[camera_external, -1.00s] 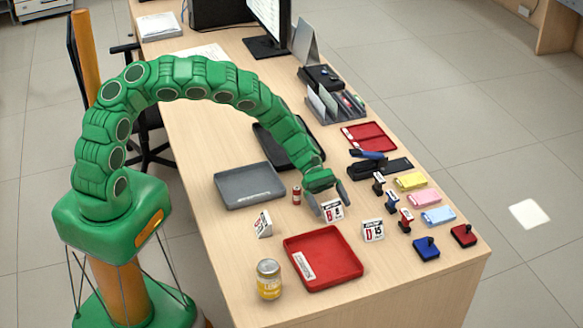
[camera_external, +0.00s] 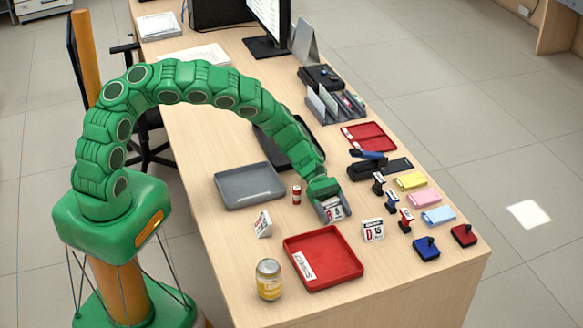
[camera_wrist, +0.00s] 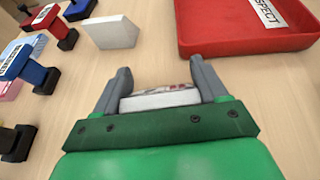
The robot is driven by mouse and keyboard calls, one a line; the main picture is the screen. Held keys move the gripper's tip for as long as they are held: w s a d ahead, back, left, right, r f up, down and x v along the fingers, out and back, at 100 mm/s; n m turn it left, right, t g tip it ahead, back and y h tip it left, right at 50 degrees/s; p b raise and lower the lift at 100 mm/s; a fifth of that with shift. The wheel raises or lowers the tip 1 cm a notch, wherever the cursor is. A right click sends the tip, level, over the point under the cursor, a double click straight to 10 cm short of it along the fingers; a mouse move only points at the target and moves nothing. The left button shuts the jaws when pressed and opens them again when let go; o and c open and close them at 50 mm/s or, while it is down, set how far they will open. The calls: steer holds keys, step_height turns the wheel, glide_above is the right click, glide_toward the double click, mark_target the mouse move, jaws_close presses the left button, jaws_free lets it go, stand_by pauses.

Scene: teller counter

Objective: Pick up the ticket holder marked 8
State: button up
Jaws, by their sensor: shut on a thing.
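The ticket holder marked 8 (camera_external: 334,211) is a small white stand with a red and black print, on the counter behind the red tray. My gripper (camera_external: 333,208) is shut on it, one finger at each side. In the wrist view the holder (camera_wrist: 160,99) shows as a white edge with a blurred print between the grey fingers of my gripper (camera_wrist: 160,88). Its number cannot be read there. I cannot tell whether it touches the counter. Another holder, marked 15 (camera_external: 373,230), stands to the right, and a third holder (camera_external: 263,224) stands to the left.
Stamps, such as a red one (camera_external: 406,221), and colored pads (camera_external: 438,216) line the right side.

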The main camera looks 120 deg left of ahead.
mark_target(334, 214)
steer(key=shift+r, duration=1.65)
steer(key=shift+s+d+r, duration=0.35)
steer(key=shift+s+r, duration=0.3)
steer(key=shift+r, duration=0.15)
steer(key=shift+s+d+r, duration=0.35)
steer(key=shift+s+r, duration=0.3)
steer(key=shift+r, duration=0.15)
steer(key=s+d+r, duration=0.5)
steer(key=s+r, duration=0.1)
steer(key=s, duration=0.3)
steer(key=shift+s+d+r, duration=0.15)
steer(key=shift+s+r, duration=0.15)
steer(key=shift+s, duration=0.05)
